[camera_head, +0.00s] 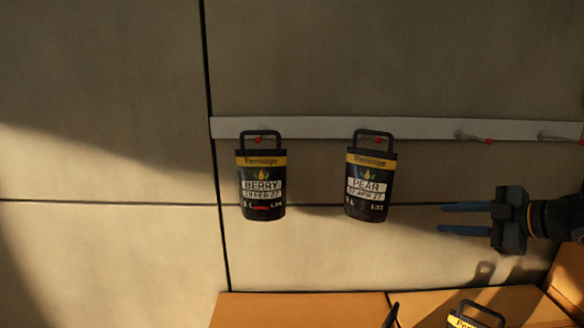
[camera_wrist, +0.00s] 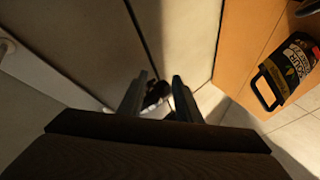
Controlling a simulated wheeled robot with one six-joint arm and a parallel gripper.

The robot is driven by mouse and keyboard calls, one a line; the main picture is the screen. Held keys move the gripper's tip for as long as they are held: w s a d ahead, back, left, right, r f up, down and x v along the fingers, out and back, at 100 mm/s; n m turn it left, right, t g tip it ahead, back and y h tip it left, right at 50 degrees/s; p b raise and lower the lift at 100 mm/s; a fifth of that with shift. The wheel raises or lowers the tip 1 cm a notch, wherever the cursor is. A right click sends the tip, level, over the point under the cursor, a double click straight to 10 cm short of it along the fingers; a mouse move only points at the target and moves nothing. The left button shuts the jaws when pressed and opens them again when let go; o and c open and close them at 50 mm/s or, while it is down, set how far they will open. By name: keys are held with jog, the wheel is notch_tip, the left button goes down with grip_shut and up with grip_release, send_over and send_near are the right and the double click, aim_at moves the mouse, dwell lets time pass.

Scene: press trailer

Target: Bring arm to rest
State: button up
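My gripper (camera_head: 465,217) is at the right in the head view, its two dark fingers pointing left, apart with nothing between them. In the wrist view the fingers (camera_wrist: 158,100) also stand apart; a small dark and white thing shows beyond them, too unclear to name. A black BERRY pouch (camera_head: 263,187) and a black PEAR pouch (camera_head: 370,187) hang by their handles from red-tipped pegs on the rail. The PEAR pouch is to the left of my gripper, clear of its fingertips.
The pale rail (camera_head: 320,127) on the wall has two bare pegs (camera_head: 470,136) above my gripper. Below is an orange surface (camera_head: 300,312), with another black handled pouch (camera_head: 465,321) at the bottom edge. A similar pouch (camera_wrist: 290,68) shows in the wrist view.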

jog(key=s+d+f+n+g+h+p, duration=0.1)
jog(key=s+d+f+n+h+p, duration=0.15)
jog(key=s+f, duration=0.2)
jog(key=s+a+f+m+g+h, duration=0.1)
jog(key=s+a+m+g, duration=0.3)
jog(key=a+m, duration=0.5)
jog(key=s+a+f+m+g+h, duration=0.2)
jog(key=s+a+m, duration=0.4)
jog(key=a+m, duration=0.4)
jog(key=shift+s+a+f+g+h, duration=0.15)
jog(key=shift+a+f+g+h, duration=0.15)
jog(key=shift+a+g+h, duration=0.6)
